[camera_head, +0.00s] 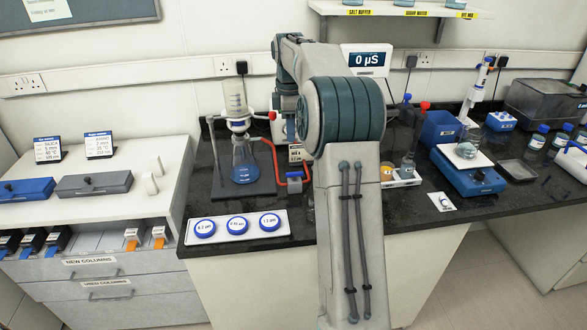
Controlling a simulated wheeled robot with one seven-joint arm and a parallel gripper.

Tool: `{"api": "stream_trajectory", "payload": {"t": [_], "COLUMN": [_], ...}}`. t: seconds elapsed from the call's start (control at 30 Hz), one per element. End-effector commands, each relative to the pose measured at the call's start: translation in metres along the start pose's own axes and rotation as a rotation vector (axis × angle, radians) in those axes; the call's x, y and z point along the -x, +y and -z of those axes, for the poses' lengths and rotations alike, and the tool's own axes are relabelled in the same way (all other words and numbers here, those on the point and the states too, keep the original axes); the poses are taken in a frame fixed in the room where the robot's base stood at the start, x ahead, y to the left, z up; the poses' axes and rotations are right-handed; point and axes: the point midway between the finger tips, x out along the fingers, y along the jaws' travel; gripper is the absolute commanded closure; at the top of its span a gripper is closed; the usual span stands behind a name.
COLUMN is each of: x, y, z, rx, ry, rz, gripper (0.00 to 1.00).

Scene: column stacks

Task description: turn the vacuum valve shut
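A flask (245,164) with blue liquid stands on a dark base at the left of the black bench, with a clear funnel (235,100) on top. A red tube (270,150) runs from the flask's neck to a small blue and grey fitting (293,186). This fitting looks like the vacuum valve, but its handle position is too small to tell. My arm rises through the middle of the view and bends down behind its large teal joint, near the red tube. My gripper's fingers do not show, so their relation to the valve is hidden.
A white tray with several blue-rimmed discs (237,225) lies at the bench's front left. A blue balance (470,172), a blue bin (440,130) and bottles stand to the right. A white meter (365,59) is behind my arm. Bare black bench shows at front right.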

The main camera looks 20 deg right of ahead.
Motion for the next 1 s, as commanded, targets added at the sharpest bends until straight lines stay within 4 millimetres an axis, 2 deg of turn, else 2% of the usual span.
{"api": "stream_trajectory", "payload": {"t": [0.1, 0.37, 0.8, 1.0], "x": [-0.011, -0.031, -0.119, -0.144], "y": [0.015, 0.02, 0.018, 0.018], "z": [-0.009, -0.013, -0.012, -0.012], "rx": [0.054, 0.086, 0.083, 0.082], "ry": [0.005, 0.006, 0.006, 0.006], "rz": [0.014, 0.024, 0.023, 0.021], "gripper": [0.67, 0.67, 0.67, 0.67]}}
